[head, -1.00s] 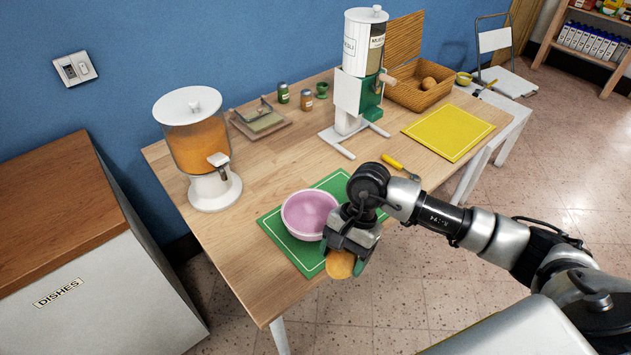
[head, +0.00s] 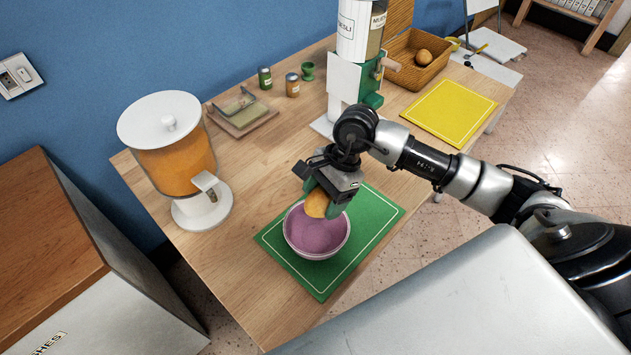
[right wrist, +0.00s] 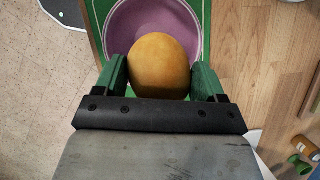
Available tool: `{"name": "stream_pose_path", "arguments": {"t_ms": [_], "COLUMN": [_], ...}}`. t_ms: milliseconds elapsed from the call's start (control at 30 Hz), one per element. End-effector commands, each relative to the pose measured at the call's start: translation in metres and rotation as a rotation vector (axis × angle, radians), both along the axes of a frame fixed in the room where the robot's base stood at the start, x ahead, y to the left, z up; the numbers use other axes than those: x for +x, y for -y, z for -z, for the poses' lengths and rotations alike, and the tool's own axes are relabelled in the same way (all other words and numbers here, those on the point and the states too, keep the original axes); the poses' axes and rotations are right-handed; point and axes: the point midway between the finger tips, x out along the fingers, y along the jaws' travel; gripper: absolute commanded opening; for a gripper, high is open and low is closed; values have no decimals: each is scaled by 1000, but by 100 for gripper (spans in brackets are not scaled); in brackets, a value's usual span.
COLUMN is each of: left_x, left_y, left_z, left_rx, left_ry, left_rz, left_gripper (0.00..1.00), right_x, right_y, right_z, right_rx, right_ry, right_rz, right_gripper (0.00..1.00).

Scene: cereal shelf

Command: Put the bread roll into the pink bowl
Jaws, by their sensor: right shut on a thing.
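My right gripper (head: 326,200) is shut on the bread roll (head: 317,204), a golden-brown round roll. It holds the roll above the far edge of the pink bowl (head: 317,238). The bowl stands on the green mat (head: 376,205). In the right wrist view the roll (right wrist: 164,66) sits between the green fingers, with the pink bowl (right wrist: 120,28) behind it. The roll hides part of the bowl. My left gripper is not in view.
A juice dispenser (head: 170,150) stands at the left. A muesli dispenser (head: 345,85) stands behind my right arm. A basket (head: 440,72) with another roll (head: 423,56) and a yellow mat (head: 450,112) are at the back right. Small jars (head: 292,85) stand at the back.

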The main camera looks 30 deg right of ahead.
Motion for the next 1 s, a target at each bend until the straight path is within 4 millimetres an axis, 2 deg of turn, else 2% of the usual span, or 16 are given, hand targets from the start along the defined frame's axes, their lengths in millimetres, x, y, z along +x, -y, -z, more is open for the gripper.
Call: {"name": "stream_pose_path", "arguments": {"t_ms": [367, 600, 867, 900, 1000], "left_x": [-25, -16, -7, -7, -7], "left_y": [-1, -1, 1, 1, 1], "left_z": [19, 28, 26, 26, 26], "left_rx": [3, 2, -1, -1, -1], "left_ry": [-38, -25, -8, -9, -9], "left_rz": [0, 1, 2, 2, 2], "left_gripper": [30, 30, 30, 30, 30], "right_x": [-1, -1, 0, 0, 0], "right_y": [0, 0, 0, 0, 0], "right_z": [37, 58, 59, 58, 58], "right_rx": [2, 1, 1, 1, 0], "right_ry": [-2, -1, 0, 0, 0], "right_rz": [0, -1, -1, -1, -1], "right_gripper": [47, 47, 47, 73, 89]}}
